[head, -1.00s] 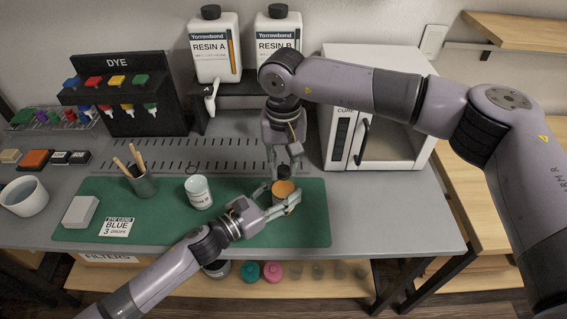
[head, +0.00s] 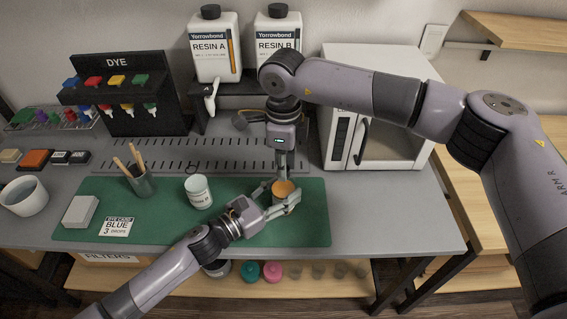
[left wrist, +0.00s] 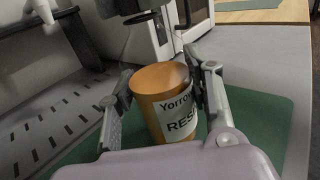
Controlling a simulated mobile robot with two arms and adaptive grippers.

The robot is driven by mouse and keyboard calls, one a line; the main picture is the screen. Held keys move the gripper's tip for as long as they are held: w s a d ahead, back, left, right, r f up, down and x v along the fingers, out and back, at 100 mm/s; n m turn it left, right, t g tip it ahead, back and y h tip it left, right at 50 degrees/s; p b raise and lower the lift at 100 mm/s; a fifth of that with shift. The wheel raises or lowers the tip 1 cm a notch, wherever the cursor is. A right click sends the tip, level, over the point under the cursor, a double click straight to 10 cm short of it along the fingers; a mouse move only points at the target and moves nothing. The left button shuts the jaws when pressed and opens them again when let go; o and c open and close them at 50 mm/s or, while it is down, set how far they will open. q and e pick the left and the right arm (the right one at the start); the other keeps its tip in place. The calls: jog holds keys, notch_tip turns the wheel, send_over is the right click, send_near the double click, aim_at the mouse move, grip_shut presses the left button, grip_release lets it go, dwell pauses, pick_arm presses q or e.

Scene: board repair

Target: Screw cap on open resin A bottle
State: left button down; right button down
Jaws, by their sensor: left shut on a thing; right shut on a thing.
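The open resin bottle (head: 284,188) is an orange container with a white label partly reading "RES". It stands upright at the right of the green mat. My left gripper (head: 280,196) is shut around its sides; the left wrist view also shows the bottle (left wrist: 158,92) between the fingers (left wrist: 160,80). My right gripper (head: 283,172) points down from above the bottle, shut on a small dark cap. The cap (left wrist: 140,17) shows in the left wrist view above the bottle's mouth, with a gap between them. In the head view the cap is mostly hidden by the fingers.
A brush cup (head: 143,183), a card (head: 117,226) and a white block (head: 80,211) are further left. A white curing box (head: 390,140) stands behind right.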

jog(key=m, duration=0.6)
jog(key=shift+m, duration=0.3)
jog(key=m, duration=0.7)
jog(key=shift+m, duration=0.3)
jog(key=c, duration=1.4)
grip_release()
jog(key=shift+r, duration=2.2)
jog(key=shift+c, duration=0.2)
